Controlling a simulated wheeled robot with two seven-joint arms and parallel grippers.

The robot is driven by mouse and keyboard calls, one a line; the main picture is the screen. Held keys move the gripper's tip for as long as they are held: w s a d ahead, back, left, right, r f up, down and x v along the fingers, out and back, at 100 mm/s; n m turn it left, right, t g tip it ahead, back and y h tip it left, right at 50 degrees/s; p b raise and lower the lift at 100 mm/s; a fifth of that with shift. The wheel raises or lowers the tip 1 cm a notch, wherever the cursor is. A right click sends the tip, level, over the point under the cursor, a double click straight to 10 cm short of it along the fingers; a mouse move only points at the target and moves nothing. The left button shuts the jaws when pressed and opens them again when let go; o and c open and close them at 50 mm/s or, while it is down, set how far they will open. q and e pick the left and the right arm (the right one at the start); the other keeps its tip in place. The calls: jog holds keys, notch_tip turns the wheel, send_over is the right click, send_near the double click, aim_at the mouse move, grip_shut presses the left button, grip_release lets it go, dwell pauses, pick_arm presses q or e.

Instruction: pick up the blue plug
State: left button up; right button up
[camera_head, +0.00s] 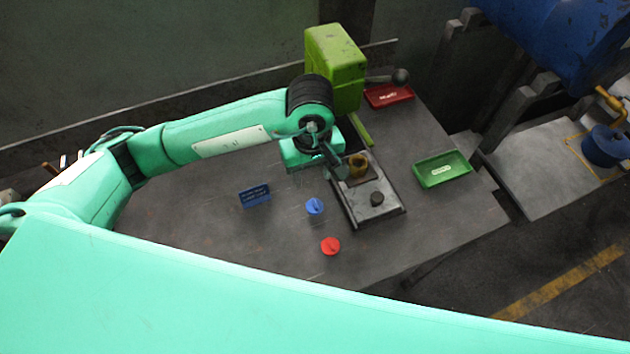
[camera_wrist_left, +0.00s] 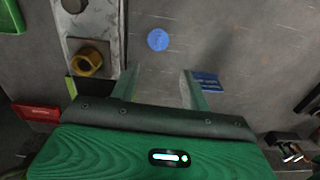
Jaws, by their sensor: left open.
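The blue plug (camera_head: 314,206) is a small round piece standing on the grey table, left of a metal plate. In the left wrist view the blue plug (camera_wrist_left: 158,40) lies beyond the fingertips, between their lines and apart from both. My left gripper (camera_head: 338,172) is over the table, behind the plug in the head view. In the left wrist view the left gripper (camera_wrist_left: 157,72) has its two fingers spread, with nothing between them. My right gripper does not show in either view.
A red plug (camera_head: 330,246) stands in front of the blue one. The metal plate (camera_head: 396,212) holds a brass ring (camera_head: 358,165) and a dark plug (camera_head: 376,198). Green (camera_head: 442,168) and red (camera_head: 388,95) trays lie right and behind.

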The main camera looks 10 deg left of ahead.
pick_arm(q)
jog(key=p, duration=0.2)
send_over(315, 204)
jog(key=f, duration=0.7)
jog(key=shift+s+a+f, duration=0.1)
jog(key=shift+a+f, duration=0.2)
jog(key=shift+f+p, duration=0.35)
jog(key=shift+f, duration=0.05)
jog(key=shift+d+f+p, duration=0.15)
jog(key=shift+f+p, duration=0.15)
jog(key=shift+p, duration=0.05)
jog(key=f+p, duration=0.2)
jog(key=f, duration=0.2)
jog(key=shift+d, duration=0.2)
jog(key=shift+f, duration=0.2)
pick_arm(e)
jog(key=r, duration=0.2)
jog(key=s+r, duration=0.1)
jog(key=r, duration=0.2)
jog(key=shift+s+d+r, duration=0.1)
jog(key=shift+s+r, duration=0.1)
pick_arm(q)
jog(key=c, duration=0.4)
